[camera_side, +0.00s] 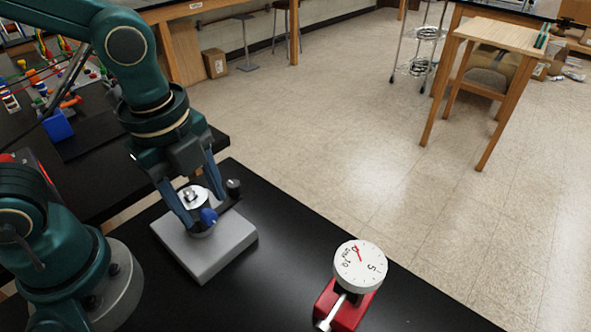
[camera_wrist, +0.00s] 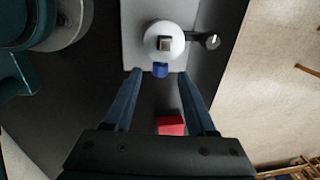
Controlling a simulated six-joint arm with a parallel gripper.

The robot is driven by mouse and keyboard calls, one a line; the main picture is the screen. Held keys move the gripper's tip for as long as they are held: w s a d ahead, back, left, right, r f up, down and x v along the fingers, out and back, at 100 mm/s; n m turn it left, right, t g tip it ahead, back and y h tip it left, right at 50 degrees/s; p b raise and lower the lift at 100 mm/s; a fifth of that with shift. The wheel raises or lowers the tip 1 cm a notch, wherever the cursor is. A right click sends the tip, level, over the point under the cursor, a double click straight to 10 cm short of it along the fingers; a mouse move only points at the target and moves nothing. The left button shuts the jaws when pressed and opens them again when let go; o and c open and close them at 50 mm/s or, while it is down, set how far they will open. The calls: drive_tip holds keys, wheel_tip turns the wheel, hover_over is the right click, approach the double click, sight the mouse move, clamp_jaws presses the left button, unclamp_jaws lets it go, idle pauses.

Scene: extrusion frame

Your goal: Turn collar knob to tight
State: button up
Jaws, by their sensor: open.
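A grey block (camera_side: 205,250) stands on the black table and carries a round white collar (camera_side: 192,195) with a square peg on top. A blue knob (camera_side: 208,216) sticks out of the collar's near side; it also shows in the wrist view (camera_wrist: 160,70). A black knob (camera_side: 233,187) sits on the other side, with a white mark visible in the wrist view (camera_wrist: 213,41). I cannot tell which knob is meant. My gripper (camera_side: 204,210) is open, its fingertips on either side of the blue knob. In the wrist view (camera_wrist: 160,74) gaps show beside the knob.
A white dial gauge (camera_side: 360,267) with a red pointer stands on a red base (camera_side: 346,305) to the right of the block. The red base shows between my fingers in the wrist view (camera_wrist: 171,125). The table's right edge drops to the floor.

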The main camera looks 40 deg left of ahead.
sight(211, 211)
drive_tip(key=shift+w+f, duration=0.15)
drive_tip(key=shift+f, duration=1)
clamp_jaws()
drive_tip(key=g, duration=0.2)
drive_tip(key=shift+w+g, duration=0.35)
drive_tip(key=shift+g, duration=0.05)
drive_tip(key=g, duration=0.3)
drive_tip(key=shift+w+f+g, duration=0.15)
drive_tip(key=shift+w+g, duration=0.2)
drive_tip(key=shift+g, duration=0.05)
drive_tip(key=g, duration=0.5)
drive_tip(key=shift+w+f+g, duration=0.3)
drive_tip(key=shift+w+f, duration=0.05)
